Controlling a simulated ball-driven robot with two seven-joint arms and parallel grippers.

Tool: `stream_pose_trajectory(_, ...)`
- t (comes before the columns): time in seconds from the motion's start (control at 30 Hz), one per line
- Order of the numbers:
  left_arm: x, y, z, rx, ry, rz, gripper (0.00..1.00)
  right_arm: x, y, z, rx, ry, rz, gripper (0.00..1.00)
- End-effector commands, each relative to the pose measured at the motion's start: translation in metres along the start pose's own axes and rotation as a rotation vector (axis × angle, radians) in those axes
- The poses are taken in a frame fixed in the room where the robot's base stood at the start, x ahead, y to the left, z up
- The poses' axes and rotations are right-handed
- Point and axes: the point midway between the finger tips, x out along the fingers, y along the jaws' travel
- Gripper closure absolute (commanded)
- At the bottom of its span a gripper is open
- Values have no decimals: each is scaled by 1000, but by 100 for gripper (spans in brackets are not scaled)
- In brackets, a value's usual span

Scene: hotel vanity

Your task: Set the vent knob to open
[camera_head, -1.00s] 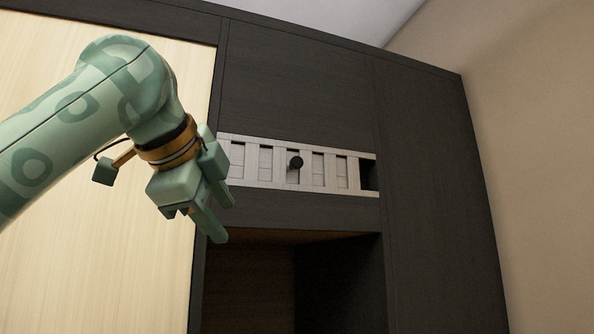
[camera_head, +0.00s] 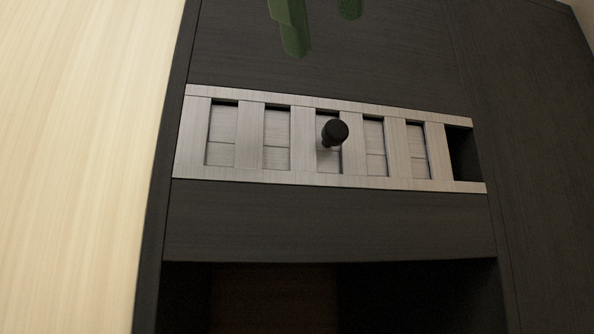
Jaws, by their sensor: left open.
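The vent (camera_head: 250,179) is a pale metal slatted panel set in the dark cabinet front. Its black vent knob (camera_head: 335,131) sticks out near the middle of the slats. The slots between the slats are mostly backed by a pale plate, with narrow dark gaps at their edges. My left gripper (camera_head: 321,28) shows only as green fingertips at the top edge, spread apart and empty, above the knob in the picture. The rest of that gripper is out of frame. My right gripper is not in view.
A dark square opening (camera_head: 462,153) is at the vent's right end. A dark open recess (camera_head: 280,300) lies below the vent. A pale wood panel (camera_head: 75,160) is on the left. The dark cabinet front (camera_head: 320,220) around the vent is clear.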

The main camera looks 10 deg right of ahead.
Motion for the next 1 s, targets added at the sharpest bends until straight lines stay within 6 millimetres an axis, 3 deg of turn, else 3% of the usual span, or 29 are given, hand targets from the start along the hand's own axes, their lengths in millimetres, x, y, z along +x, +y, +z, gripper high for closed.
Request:
stream_pose_trajectory(0.3,81,-2,1,-1,8,3,55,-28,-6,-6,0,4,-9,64)
stream_pose_trajectory(0.5,120,-2,1,-3,6,0,55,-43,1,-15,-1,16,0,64)
stream_pose_trajectory(0.7,139,-1,0,-3,3,-1,55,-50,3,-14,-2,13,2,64)
stream_pose_trajectory(1.0,142,0,0,-3,1,-1,55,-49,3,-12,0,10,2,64)
